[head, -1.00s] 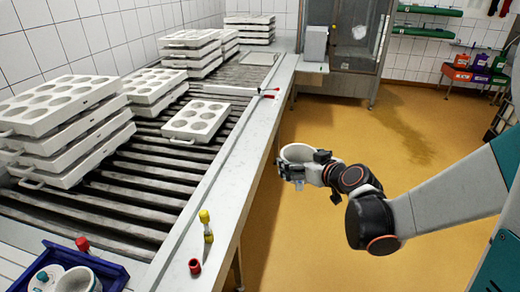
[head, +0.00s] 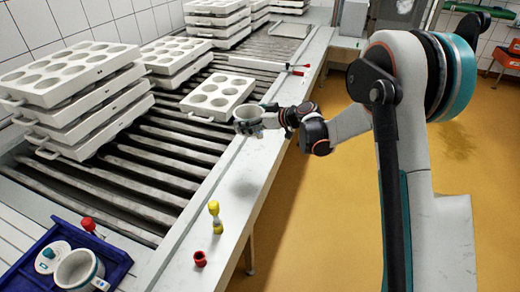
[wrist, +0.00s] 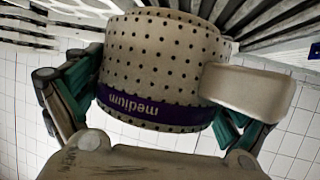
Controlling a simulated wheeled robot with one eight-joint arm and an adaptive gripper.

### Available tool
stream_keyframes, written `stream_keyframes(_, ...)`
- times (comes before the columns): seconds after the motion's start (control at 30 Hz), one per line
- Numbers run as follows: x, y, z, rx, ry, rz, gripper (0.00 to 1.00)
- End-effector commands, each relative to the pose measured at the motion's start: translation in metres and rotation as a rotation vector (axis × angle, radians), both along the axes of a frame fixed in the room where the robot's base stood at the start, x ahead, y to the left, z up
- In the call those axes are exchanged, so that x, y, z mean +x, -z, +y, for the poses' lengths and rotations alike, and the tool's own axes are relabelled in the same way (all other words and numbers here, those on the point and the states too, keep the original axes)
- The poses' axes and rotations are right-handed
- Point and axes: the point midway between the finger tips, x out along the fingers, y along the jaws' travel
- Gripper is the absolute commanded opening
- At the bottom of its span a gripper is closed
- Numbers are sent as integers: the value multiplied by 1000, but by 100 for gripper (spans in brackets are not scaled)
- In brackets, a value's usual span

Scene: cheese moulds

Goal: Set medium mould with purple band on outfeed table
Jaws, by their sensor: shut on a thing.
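The medium mould (wrist: 165,60) is a pale, perforated cup with a side handle. Its purple band (wrist: 140,107) reads "medium", upside down in the wrist view. My gripper (wrist: 150,85) is shut on the mould, with a finger on each side of it. The band is too small to make out in the head view.
A blue crate (head: 115,262) at lower left holds another white cup (head: 75,270). Stacked multi-hole trays (head: 75,90) and a single tray (head: 216,95) sit on the rollers (head: 150,160).

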Motion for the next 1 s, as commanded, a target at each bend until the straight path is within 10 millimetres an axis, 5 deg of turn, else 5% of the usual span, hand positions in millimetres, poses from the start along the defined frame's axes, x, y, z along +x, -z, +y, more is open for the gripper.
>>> stream_keyframes(0.5, 0, 123, 0, 0, 0, 0, 66)
stream_keyframes(1.0, 0, 174, 0, 1, 0, 1, 66)
